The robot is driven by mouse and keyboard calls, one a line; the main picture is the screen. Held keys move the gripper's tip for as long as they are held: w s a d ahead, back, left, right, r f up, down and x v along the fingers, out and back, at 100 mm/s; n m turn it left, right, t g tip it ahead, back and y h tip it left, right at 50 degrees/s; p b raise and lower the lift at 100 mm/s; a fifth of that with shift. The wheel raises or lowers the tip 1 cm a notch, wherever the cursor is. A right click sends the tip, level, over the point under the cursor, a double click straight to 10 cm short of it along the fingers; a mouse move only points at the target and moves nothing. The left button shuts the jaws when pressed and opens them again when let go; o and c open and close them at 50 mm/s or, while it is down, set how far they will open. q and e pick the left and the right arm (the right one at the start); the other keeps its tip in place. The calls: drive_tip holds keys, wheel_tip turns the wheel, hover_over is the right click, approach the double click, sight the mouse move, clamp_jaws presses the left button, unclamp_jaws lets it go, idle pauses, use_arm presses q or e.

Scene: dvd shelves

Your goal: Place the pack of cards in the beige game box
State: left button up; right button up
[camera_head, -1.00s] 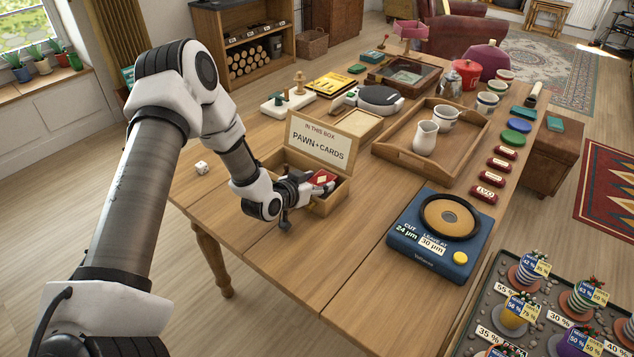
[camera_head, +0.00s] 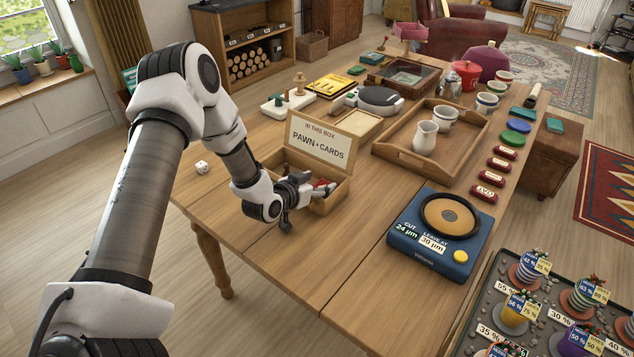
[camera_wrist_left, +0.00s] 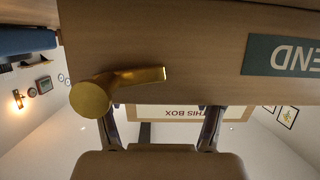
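The beige game box (camera_head: 342,199) stands on the table with its lid up, the lid reading "IN THIS BOX PAWN + CARDS". The red pack of cards (camera_head: 322,184) is at the tips of my left gripper (camera_head: 317,189), inside the box opening below the lid. The gripper appears shut on the pack, though its grip is partly covered. In the left wrist view, the box wall (camera_wrist_left: 200,50), with a brass latch (camera_wrist_left: 125,88), hides the fingertips and pack. The fingers show spread apart, with the lid sign (camera_wrist_left: 180,113) beyond. My right gripper is not in view.
A white die (camera_head: 202,168) lies left of the box. Bare tabletop lies in front of the box.

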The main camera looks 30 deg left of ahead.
use_arm(q)
drive_tip(key=shift+s+d+f, duration=0.1)
drive_tip(key=shift+s+f, duration=0.25)
drive_tip(key=shift+f, duration=0.2)
drive_tip(key=shift+r+p, duration=0.3)
drive_tip(key=shift+p, duration=0.1)
drive_tip(key=shift+s+r, duration=0.15)
drive_tip(key=shift+r, duration=0.1)
drive_tip(key=p+v, duration=0.2)
drive_tip(key=v, duration=0.9)
drive_tip(key=shift+r+p, duration=0.35)
drive_tip(key=shift+r, duration=0.1)
